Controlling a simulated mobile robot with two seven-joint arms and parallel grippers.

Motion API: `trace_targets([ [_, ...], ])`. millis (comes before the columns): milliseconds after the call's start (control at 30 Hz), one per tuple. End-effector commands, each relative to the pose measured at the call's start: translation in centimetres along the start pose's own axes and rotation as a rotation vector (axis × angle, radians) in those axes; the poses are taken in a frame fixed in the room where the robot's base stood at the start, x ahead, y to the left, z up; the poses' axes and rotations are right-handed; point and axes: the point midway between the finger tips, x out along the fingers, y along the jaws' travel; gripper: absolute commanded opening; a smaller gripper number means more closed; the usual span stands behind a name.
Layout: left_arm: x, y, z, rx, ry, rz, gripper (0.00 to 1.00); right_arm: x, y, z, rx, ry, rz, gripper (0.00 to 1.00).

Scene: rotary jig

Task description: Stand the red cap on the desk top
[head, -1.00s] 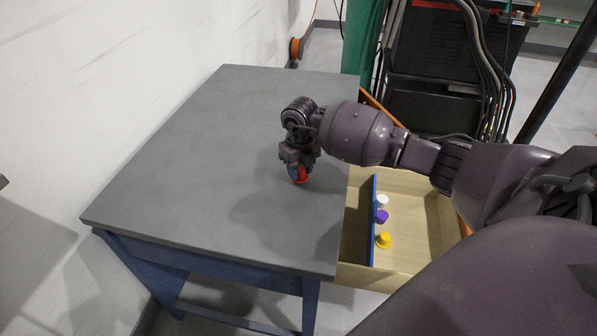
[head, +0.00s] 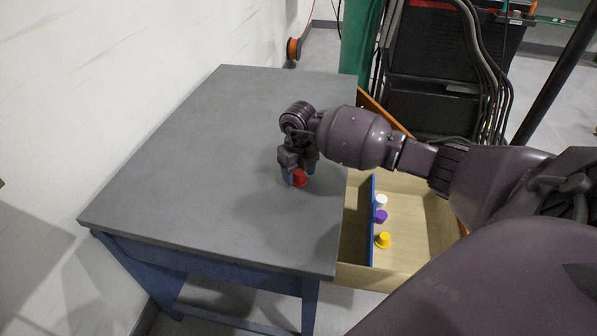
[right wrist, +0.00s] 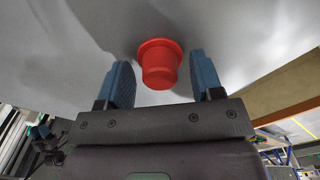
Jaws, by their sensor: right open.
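The red cap (head: 300,180) stands on the grey desk top (head: 200,160), near the desk's right edge. In the right wrist view the red cap (right wrist: 160,64) shows its wide rim against the desk surface, between and just beyond the fingertips. My right gripper (head: 297,179) is over the cap, with its blue fingers open and low by the desk. In the right wrist view the gripper (right wrist: 160,75) has a clear gap between each finger and the cap.
An open wooden drawer (head: 425,215) sits at the desk's right side, with a blue divider (head: 371,225). Inside are a white cap (head: 381,201), a purple cap (head: 380,216) and a yellow cap (head: 383,240). The left and front of the desk are clear.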

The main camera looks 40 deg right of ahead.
Motion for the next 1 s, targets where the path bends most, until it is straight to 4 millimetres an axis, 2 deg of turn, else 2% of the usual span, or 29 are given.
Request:
trace_targets([
  [167,-0.2,0.0,-0.8,-0.005,0.014,-0.002,0.43,-2.3,0.0,0.1,0.0,-0.008,0.0,0.6],
  [300,-0.5,0.1,-1.4,-0.01,0.023,-0.004,0.43,-5.1,-0.1,0.1,-0.001,-0.009,-0.002,0.6],
  [600,-1.0,-0.1,-1.4,-0.012,0.02,-0.007,0.43,-10.2,0.0,0.1,-0.001,-0.006,0.0,0.6],
  [800,-0.9,-0.1,-1.1,-0.01,0.012,-0.007,0.43,-11.9,0.0,0.0,0.0,-0.003,0.001,0.6],
  [1000,-1.0,-0.2,-1.1,-0.005,0.013,-0.007,0.43,-12.2,0.0,0.0,0.0,0.0,0.001,0.6],
])
